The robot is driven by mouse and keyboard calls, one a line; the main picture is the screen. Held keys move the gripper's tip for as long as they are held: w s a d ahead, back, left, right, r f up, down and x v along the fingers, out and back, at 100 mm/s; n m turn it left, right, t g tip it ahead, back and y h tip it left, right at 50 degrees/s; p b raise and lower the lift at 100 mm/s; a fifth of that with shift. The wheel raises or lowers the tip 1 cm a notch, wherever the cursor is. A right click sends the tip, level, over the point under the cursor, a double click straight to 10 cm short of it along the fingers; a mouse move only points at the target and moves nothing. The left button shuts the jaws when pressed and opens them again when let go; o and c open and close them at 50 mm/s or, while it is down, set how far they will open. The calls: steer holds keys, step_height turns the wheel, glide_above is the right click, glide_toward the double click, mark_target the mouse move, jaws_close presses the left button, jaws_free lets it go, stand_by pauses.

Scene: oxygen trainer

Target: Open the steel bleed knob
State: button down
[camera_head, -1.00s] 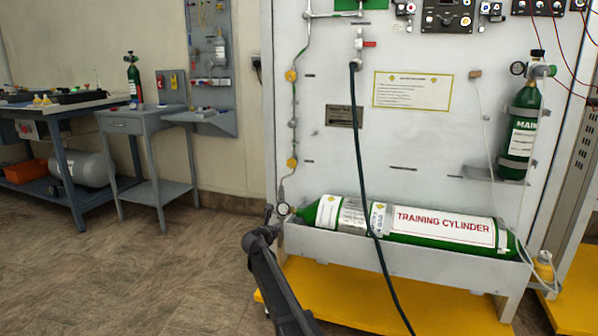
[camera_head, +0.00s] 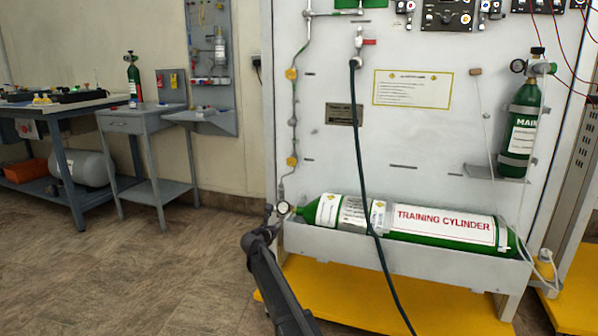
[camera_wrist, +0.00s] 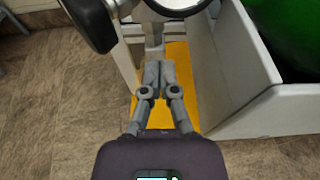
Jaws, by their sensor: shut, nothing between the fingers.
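My gripper (camera_wrist: 153,75) is shut and empty, its two fingers together in the wrist view. In the head view my gripper (camera_head: 268,213) is at the left end of the cradle, just left of the round gauge (camera_head: 283,207). In the wrist view a small grey metal piece (camera_wrist: 153,50) lies just beyond the fingertips; I cannot tell whether it is the steel bleed knob or whether the fingers touch it. I cannot make out the knob surely in the head view.
The green training cylinder (camera_head: 455,243) lies in a grey cradle (camera_head: 400,256) right of my gripper; the cradle wall (camera_wrist: 235,55) is close in the wrist view. A dark hose (camera_head: 361,160) hangs across the cylinder. The yellow base (camera_head: 350,300) is below. Floor at left is open.

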steer(key=shift+w+a, duration=0.15)
steer(key=shift+a, duration=0.3)
stand_by(0.4)
steer(key=shift+r+p, duration=0.35)
steer(key=shift+p, duration=0.1)
steer(key=shift+a, duration=0.1)
stand_by(0.3)
steer(key=shift+s+a, duration=0.35)
steer(key=shift+s, duration=0.6)
steer(key=shift+s+a, duration=0.3)
steer(key=shift+s, duration=0.6)
steer(key=shift+s+a, duration=0.35)
steer(key=shift+s, duration=0.6)
